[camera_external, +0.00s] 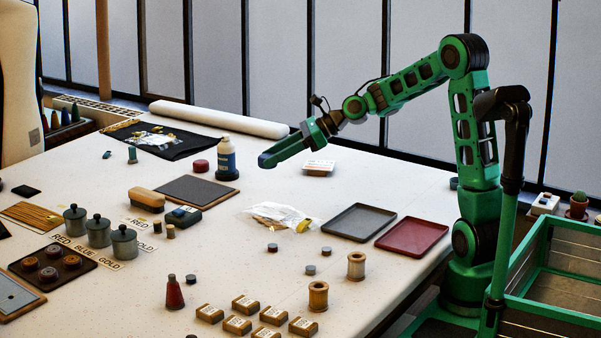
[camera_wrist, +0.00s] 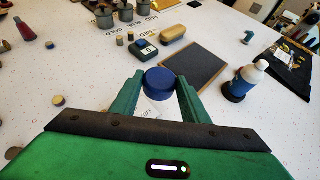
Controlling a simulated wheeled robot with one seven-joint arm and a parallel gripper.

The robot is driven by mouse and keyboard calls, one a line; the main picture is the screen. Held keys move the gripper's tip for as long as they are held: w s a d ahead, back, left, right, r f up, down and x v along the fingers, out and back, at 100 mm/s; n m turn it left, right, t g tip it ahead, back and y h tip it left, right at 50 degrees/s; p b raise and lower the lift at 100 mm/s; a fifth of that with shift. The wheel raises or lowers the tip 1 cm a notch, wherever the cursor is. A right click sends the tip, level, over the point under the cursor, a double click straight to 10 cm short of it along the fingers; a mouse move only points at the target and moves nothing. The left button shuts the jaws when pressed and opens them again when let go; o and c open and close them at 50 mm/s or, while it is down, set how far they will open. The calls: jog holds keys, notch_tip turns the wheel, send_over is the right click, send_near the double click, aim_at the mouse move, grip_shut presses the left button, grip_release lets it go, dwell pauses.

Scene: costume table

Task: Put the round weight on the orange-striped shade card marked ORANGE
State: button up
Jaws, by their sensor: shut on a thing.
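My gripper (camera_wrist: 160,92) is shut on a round blue piece, which looks like the round weight (camera_wrist: 160,79); it sits between the two green fingertips. In the external view my gripper (camera_external: 266,160) is above the far part of the table, right of the bottle, and its fingers hide the weight. A small white card with print (camera_external: 318,167) lies on the table to the right of my gripper; its words and any orange stripes are too small to make out. A pale sheet with print shows between my fingers in the wrist view, mostly hidden.
A blue-and-white bottle (camera_external: 226,158) stands close to my gripper on a dark base. A dark board (camera_external: 196,190), a clear bag (camera_external: 280,215), a grey tray (camera_external: 358,222) and a red tray (camera_external: 412,237) lie nearby. Bare table lies between the bag and the white card.

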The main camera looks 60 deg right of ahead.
jog(key=w+d+m+t+h, duration=0.2)
jog(key=d+m+h, duration=0.1)
jog(key=d, duration=1.7)
send_over(325, 165)
jog(key=f, duration=0.4)
jog(key=a+f, duration=0.1)
jog(key=f, duration=0.1)
jog(key=shift+w+d+f, duration=0.1)
jog(key=shift+d+f, duration=0.15)
jog(key=shift+d, duration=0.25)
notch_tip(325, 165, down, 4)
jog(key=shift+f, duration=0.1)
jog(key=o, duration=1.3)
